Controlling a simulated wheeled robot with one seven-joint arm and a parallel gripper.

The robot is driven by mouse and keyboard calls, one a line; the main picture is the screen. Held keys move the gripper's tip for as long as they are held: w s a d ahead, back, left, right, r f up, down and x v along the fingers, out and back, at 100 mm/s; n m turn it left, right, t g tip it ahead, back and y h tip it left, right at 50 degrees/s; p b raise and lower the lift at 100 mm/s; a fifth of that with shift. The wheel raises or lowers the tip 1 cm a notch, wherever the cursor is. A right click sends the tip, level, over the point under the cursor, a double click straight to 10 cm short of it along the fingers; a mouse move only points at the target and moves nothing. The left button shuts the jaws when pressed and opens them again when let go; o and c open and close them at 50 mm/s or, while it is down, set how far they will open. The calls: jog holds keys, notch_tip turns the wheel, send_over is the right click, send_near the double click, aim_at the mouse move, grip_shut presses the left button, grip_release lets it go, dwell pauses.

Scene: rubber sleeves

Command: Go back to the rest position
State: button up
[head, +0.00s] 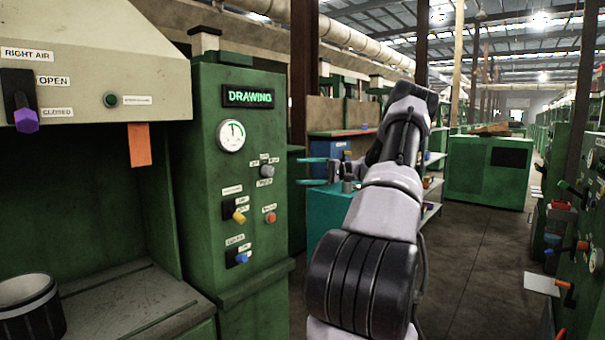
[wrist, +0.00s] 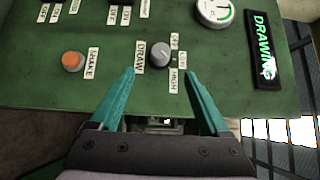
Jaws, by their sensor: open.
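My gripper (head: 303,171) is open and empty, with its two teal fingers pointing left toward the green control cabinet (head: 205,150) in the head view. In the wrist view my gripper (wrist: 159,72) has its fingertips spread, with the grey draw knob (wrist: 160,57) showing between and just beyond them. The same knob shows in the head view (head: 267,171), to the left of the fingertips, and a gap is visible there. The orange shake button (wrist: 72,61) is left of the fingers. My arm extends forward in the middle of the head view.
The cabinet also carries a lit DRAWING display (head: 249,96), a gauge (head: 231,136), a yellow knob (head: 239,216) and a blue knob (head: 241,258). A black-and-white bucket (head: 30,308) stands at lower left. Shelves are behind my arm. An open aisle floor (head: 480,260) lies right, beside another green panel.

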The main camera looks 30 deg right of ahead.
jog(key=s+a+r+n+g+h, duration=0.1)
jog(key=s+a+r+g+h, duration=0.15)
jog(key=a, duration=0.55)
jog(key=s+a+r+g+h, duration=0.2)
jog(key=s+a+h, duration=0.15)
jog(key=a, duration=0.35)
jog(key=s+a+r+n+g+h, duration=0.15)
jog(key=s+a, duration=0.25)
jog(key=a, duration=0.4)
jog(key=s+a+r+t+h, duration=0.1)
jog(key=s+a+t+h, duration=0.1)
jog(key=s, duration=0.5)
jog(key=s+a+r+m+t+h, duration=0.1)
jog(key=s+a+r+h, duration=0.1)
jog(key=s, duration=0.6)
jog(key=s+a+r+t+h, duration=0.2)
jog(key=s+h, duration=0.1)
jog(key=s, duration=0.4)
jog(key=shift+s+t, duration=0.3)
jog(key=shift+s, duration=0.1)
